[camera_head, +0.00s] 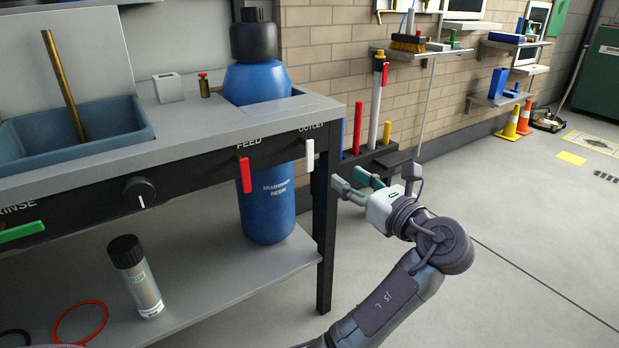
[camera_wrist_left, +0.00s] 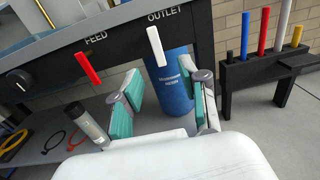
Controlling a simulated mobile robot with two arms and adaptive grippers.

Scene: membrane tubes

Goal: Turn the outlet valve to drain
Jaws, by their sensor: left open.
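The outlet valve has a white lever (camera_head: 309,155) that hangs nearly straight down under the OUTLET label on the bench's dark front rail. In the left wrist view the white lever (camera_wrist_left: 156,46) stands ahead of my left gripper (camera_wrist_left: 162,103), roughly between the lines of its two fingers. My left gripper (camera_head: 350,183) is open and empty, to the right of the lever and apart from it in the head view. The red FEED lever (camera_head: 244,175) hangs down to the left of the white one. My right gripper does not show.
A blue resin cylinder (camera_head: 268,195) stands behind the levers. A dark knob (camera_head: 139,192) and a green RINSE lever (camera_head: 22,232) are farther left on the rail. A grey canister (camera_head: 137,277) stands on the lower shelf. A tube rack (camera_head: 376,158) stands beyond the bench.

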